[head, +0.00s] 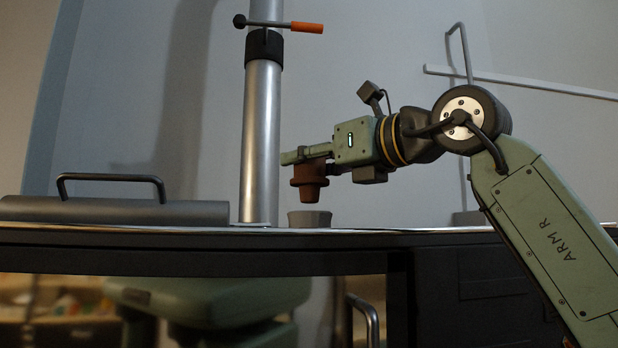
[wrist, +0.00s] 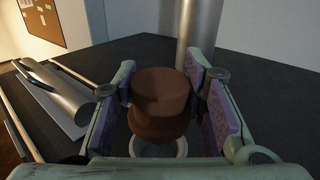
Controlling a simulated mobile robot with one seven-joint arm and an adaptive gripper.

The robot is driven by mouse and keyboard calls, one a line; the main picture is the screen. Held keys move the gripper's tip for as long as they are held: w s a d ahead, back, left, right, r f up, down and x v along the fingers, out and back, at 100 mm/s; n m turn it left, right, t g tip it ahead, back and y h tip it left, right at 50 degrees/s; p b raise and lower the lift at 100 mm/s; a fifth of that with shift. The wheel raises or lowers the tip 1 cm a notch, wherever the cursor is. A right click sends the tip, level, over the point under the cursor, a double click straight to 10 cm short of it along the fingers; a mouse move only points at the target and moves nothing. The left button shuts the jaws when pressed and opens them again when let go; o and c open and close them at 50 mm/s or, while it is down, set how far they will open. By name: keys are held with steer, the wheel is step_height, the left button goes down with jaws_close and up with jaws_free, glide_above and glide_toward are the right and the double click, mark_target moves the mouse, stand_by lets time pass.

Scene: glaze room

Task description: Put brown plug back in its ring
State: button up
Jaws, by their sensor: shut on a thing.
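The brown plug (head: 309,182) is held upright in my gripper (head: 306,158), its tapered end pointing down. It also shows in the wrist view (wrist: 160,100) between the two purple-padded fingers of my gripper (wrist: 163,92). The pale grey ring (head: 309,219) stands on the bench top, just below the plug. In the head view a small gap shows between the plug's lower end and the ring. In the wrist view the ring's rim (wrist: 176,152) shows beneath the plug, which hides its far part.
A metal post (head: 261,140) with an orange-tipped lever (head: 306,27) stands left of the ring. A grey cylinder with a dark handle (head: 111,180) lies on the left of the bench (head: 190,262). The wrist view shows clear dark bench top (wrist: 270,110) at right.

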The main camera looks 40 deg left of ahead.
mark_target(325, 181)
steer(key=shift+f, duration=1.7)
steer(key=shift+f, duration=0.4)
steer(key=o, duration=1.3)
steer(key=shift+r, duration=0.1)
steer(key=shift+r, duration=0.2)
steer(key=shift+d, duration=0.3)
steer(key=d, duration=0.3)
steer(key=d+b, duration=0.1)
steer(key=d, duration=0.3)
steer(key=s+d+b, duration=0.1)
steer(key=d, duration=0.3)
steer(key=shift+d+r, duration=0.1)
steer(key=shift+d, duration=0.15)
